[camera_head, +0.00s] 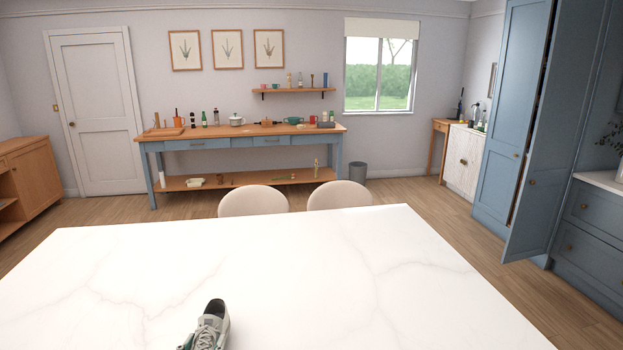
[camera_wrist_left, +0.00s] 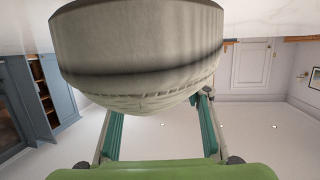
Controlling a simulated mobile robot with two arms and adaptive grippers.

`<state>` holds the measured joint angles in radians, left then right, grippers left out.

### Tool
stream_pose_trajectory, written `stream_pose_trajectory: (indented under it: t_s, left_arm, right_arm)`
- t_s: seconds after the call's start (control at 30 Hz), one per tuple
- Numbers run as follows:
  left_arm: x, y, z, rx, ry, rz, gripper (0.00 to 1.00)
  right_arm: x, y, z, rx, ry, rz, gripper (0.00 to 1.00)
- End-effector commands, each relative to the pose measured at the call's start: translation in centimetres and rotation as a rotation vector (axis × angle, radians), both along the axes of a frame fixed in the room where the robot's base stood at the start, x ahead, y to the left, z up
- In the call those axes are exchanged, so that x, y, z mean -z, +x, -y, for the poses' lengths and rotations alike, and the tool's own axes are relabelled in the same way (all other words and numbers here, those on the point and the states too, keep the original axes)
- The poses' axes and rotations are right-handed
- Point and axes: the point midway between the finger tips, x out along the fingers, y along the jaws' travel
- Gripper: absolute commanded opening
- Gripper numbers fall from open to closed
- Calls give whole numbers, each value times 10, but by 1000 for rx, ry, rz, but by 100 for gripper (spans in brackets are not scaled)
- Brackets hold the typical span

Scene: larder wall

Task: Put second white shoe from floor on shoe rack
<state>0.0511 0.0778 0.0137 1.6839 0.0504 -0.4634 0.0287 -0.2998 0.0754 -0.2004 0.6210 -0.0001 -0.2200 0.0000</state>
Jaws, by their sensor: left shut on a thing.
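A white-grey shoe (camera_head: 212,320) with a dark opening shows at the bottom of the head view, in front of the white marble tabletop. In the left wrist view the shoe (camera_wrist_left: 140,45) fills the upper middle, very close. My left gripper (camera_wrist_left: 157,102) has a teal-lined finger on each side of the shoe and is shut on it. In the head view only small parts of this gripper (camera_head: 188,342) show beside the shoe at the bottom edge. My right gripper is in neither view. I cannot make out a shoe rack or another shoe for certain.
The white marble table (camera_head: 330,270) fills the foreground and is otherwise clear. Two pale chairs (camera_head: 253,200) stand at its far side. A wooden cabinet (camera_head: 40,178) with open shelves stands left. A tall blue cupboard (camera_head: 500,130) at right has a door ajar.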

Motion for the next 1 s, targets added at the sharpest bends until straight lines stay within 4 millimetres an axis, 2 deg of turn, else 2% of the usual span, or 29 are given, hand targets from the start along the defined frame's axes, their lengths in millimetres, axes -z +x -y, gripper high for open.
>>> stream_pose_trajectory:
  t_s: [0.23,0.43,0.67,1.0]
  left_arm:
    - [5,-36,1,136,1,2,8]
    - [-1,-67,8,274,1,3,8]
    - [-24,-120,25,515,4,6,8]
    - [-69,-213,59,883,8,2,8]
  right_arm:
    - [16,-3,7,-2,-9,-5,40]
    - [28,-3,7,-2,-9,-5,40]
    - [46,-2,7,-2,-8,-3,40]
    - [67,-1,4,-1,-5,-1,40]
